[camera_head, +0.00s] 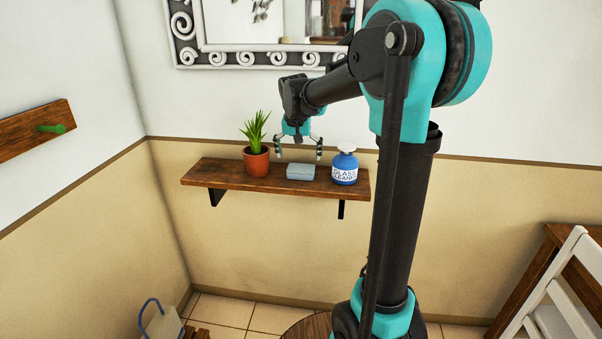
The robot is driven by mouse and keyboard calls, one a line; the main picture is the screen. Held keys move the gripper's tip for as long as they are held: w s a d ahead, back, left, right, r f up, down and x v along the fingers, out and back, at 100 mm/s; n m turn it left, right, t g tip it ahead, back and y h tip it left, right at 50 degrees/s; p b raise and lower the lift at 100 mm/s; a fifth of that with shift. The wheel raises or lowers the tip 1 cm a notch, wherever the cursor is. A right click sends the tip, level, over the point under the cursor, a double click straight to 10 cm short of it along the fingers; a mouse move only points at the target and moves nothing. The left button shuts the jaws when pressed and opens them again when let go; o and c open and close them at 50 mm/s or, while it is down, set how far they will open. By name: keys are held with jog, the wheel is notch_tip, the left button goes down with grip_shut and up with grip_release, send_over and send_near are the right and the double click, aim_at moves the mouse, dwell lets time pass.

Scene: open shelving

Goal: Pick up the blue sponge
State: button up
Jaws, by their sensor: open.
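The blue sponge (301,172) is a small grey-blue block lying flat on the wooden wall shelf (225,175). It sits between a potted plant on its left and a glass cleaner bottle on its right. My gripper (299,156) points down just above the sponge, with its two fingers spread apart and nothing between them. In the picture, one finger is over the left side of the sponge and the other is near its right side. The exact gap between the fingertips and the sponge is hard to tell.
The plant in a terracotta pot (257,160) stands close to the left finger. The blue glass cleaner bottle (345,167) stands close to the right finger. A mirror with an ornate frame (240,59) hangs above the shelf. A white chair (565,300) stands at the lower right.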

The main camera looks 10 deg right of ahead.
aim_at(301, 168)
jog(key=shift+s+d+x, duration=0.1)
jog(key=shift+s+x, duration=0.05)
jog(key=shift+x, duration=1.3)
jog(key=shift+s+d+x, duration=0.1)
jog(key=shift+s+x, duration=0.05)
jog(key=shift+x, duration=1.25)
jog(key=shift+c, duration=0.5)
jog(key=c, duration=0.6)
notch_tip(301, 168, up, 20)
